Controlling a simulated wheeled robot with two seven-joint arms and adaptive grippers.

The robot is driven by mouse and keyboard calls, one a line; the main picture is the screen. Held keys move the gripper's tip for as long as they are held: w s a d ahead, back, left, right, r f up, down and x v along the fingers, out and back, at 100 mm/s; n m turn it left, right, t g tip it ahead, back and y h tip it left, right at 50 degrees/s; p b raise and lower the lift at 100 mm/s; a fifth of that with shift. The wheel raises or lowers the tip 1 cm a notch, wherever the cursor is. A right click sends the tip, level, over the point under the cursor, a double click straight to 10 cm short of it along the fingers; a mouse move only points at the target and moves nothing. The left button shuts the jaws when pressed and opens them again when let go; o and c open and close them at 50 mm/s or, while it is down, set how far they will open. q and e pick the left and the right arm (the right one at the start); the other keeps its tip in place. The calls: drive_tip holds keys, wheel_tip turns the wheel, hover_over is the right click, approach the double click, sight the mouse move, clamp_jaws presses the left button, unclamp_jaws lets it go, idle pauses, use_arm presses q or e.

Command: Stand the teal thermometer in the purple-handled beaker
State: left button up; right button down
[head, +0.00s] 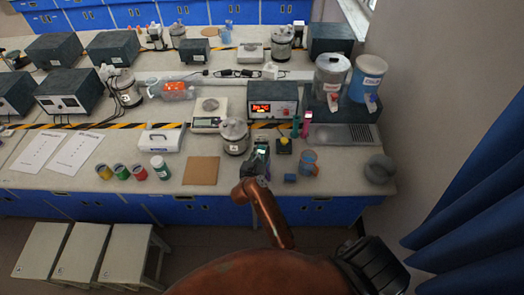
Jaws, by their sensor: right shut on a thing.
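My right gripper (260,156) is over the front part of the bench, in front of a metal pot. It is shut on the teal thermometer (262,148), of which only a small pale teal part shows between the dark fingers. The rest of it is hidden by the gripper. A bluish see-through beaker (308,160) stands on the bench to the right of the gripper, apart from it. I take it as the purple-handled beaker, but its handle is too small to make out. My left gripper is not in view.
A metal pot (235,136) stands just behind the gripper. A grey rounded object (379,169) is at right. A brown board (201,171) lies left.

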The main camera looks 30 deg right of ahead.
drive_tip(key=c, duration=1.6)
unclamp_jaws()
drive_tip(key=shift+r, duration=0.1)
wheel_tip(320, 180, up, 10)
drive_tip(key=shift+f, duration=0.1)
